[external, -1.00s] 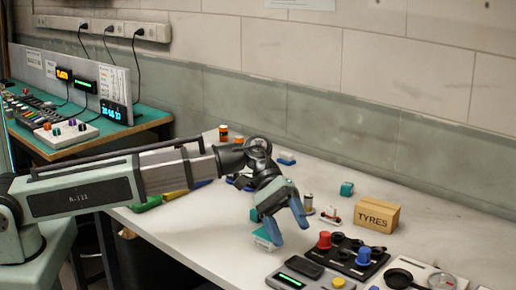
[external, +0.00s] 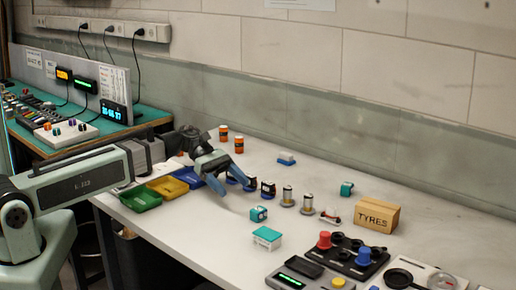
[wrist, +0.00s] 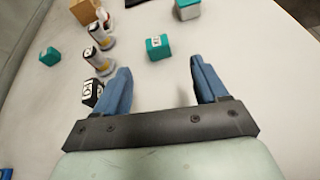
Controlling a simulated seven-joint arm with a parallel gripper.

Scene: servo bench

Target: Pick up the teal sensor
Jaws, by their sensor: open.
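Three teal things are in view, and I cannot tell for sure which is the sensor. A small teal cube with a pale marked face (external: 258,214) stands on the bench; in the wrist view this teal cube (wrist: 158,48) is ahead of my fingers. A larger white box with a teal top (external: 267,238) stands nearer the front edge, also seen as the teal-and-white box (wrist: 187,10) at the wrist view's top. Another teal cube (external: 347,188) is farther back, by the carton. My gripper (external: 230,185) is open and empty, above the bench left of the marked cube.
Green (external: 141,198), yellow (external: 167,186) and blue bins lie left of my gripper. A TYRES carton (external: 377,216) and a control panel (external: 345,254) are farther right. Orange bottles (external: 239,145) stand behind.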

